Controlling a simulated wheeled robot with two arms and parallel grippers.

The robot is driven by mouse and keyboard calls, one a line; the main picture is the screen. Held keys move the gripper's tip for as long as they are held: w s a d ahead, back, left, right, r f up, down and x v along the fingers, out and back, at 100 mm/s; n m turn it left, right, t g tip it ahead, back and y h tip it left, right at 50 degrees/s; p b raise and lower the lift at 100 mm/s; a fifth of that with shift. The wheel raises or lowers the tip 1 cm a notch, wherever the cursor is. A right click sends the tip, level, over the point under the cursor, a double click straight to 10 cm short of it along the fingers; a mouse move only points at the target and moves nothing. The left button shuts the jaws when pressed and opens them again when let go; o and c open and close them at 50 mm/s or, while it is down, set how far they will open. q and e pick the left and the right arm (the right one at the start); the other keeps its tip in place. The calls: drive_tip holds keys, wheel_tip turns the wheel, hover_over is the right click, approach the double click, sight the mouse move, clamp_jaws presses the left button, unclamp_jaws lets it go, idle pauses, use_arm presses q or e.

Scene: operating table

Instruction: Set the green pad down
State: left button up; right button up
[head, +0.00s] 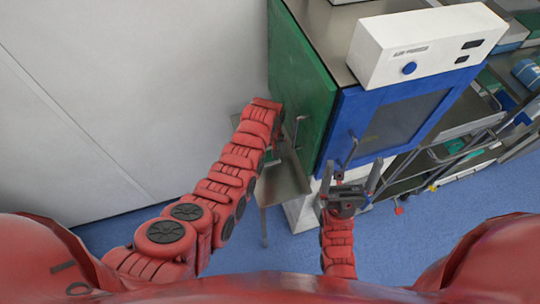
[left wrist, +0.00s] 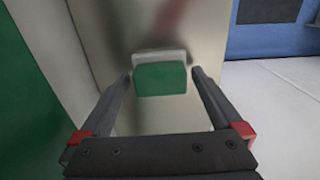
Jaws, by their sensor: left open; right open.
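The green pad (left wrist: 160,79) shows in the left wrist view as a small block with a pale grey-white layer behind it. It appears to rest on a shiny metal surface (left wrist: 150,120). My left gripper (left wrist: 162,74) is open, with one finger on each side of the pad and a visible gap at both sides. In the head view my left gripper (head: 284,140) is over a small metal tray (head: 285,182), largely hidden by its own arm; the pad is hard to make out there. My right gripper (head: 348,188) is open and empty, in front of the blue cabinet door.
A green-sided cabinet (head: 302,75) with a blue door (head: 400,115) stands just right of my left gripper. A white device (head: 425,45) sits on top. Metal shelves (head: 465,140) stand at right. A pale wall (head: 120,90) is at left. Blue floor (head: 390,240) shows below.

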use_arm(q)
drive_tip(key=c, duration=1.3)
